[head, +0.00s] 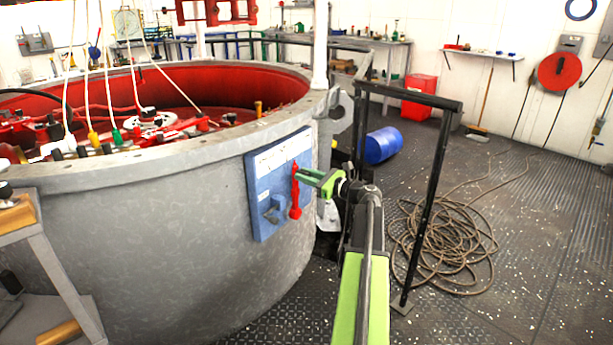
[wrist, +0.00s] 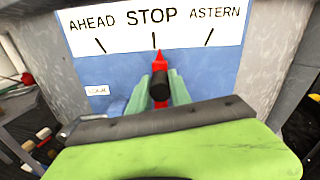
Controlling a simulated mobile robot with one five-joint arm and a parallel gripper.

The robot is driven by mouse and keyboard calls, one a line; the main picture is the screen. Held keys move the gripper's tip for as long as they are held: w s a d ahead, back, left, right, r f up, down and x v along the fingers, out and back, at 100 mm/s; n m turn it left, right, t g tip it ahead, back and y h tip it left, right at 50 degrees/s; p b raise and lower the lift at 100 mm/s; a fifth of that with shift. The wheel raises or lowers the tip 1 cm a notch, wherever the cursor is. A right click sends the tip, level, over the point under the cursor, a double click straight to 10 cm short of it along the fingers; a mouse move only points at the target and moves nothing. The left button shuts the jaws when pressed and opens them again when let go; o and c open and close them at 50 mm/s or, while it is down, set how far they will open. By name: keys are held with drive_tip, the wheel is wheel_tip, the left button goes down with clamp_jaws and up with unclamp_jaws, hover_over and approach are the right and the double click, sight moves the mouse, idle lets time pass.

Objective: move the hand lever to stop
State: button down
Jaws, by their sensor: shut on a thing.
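The red hand lever (head: 295,191) stands on a blue panel (head: 262,173) on the side of the large grey drum. In the wrist view the lever's red pointed tip (wrist: 158,58) lies just under the middle mark, below the word STOP on the white label plate (wrist: 152,27). AHEAD is to its left and ASTERN to its right. My gripper (head: 310,177) is shut on the lever. In the wrist view my green fingers (wrist: 158,90) stand on both sides of it, around a dark round knob (wrist: 159,86). The lower part of the lever is hidden there by my gripper.
The grey drum (head: 180,210) with red machinery inside fills the left. A black frame (head: 427,195) stands close to the right of my arm. A coiled rope (head: 445,240) and a blue barrel (head: 382,146) lie on the deck. The deck at far right is clear.

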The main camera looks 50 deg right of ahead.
idle(0.3)
drive_tip(key=shift+s+a, duration=0.1)
drive_tip(key=shift+a, duration=0.3)
drive_tip(key=c, duration=1.2)
unclamp_jaws()
drive_tip(key=s+d, duration=0.1)
drive_tip(key=s, duration=0.4)
drive_tip(key=s+d, duration=0.1)
drive_tip(key=s, duration=1.1)
drive_tip(key=shift+s+d, duration=0.1)
drive_tip(key=shift+d, duration=0.3)
